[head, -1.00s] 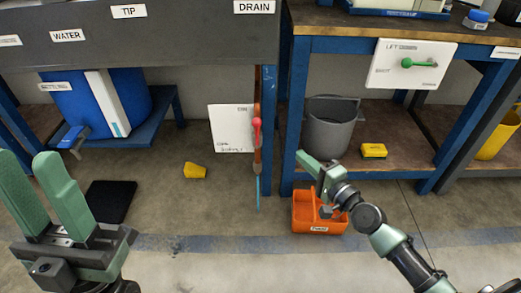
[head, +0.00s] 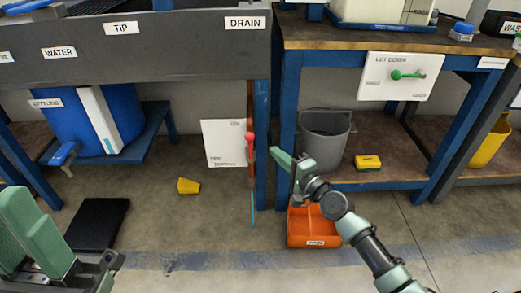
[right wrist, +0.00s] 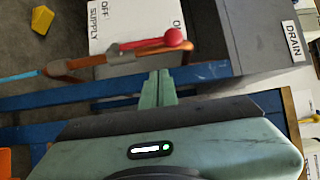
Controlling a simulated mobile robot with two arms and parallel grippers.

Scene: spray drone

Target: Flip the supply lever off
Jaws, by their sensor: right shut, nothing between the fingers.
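The supply lever (head: 250,141) has a red ball end and sits on a copper pipe beside a white sign board (head: 222,143). It points up along the pipe in the head view. In the right wrist view the lever's red ball (right wrist: 173,38) lies near a partly cut-off "O" label, and the board (right wrist: 118,22) reads SUPPLY and OFF. My right gripper (head: 275,152) is shut and empty, just right of the lever and apart from it in the picture. Its fingertips (right wrist: 158,73) also show in the right wrist view. My left gripper (head: 28,235) is open and empty, partly cut off at lower left.
A blue table leg (head: 262,165) stands beside the pipe. A grey bucket (head: 325,138) and yellow box (head: 368,162) sit on a shelf. An orange caddy (head: 312,228) is on the floor. A green lever (head: 408,75) is on another board.

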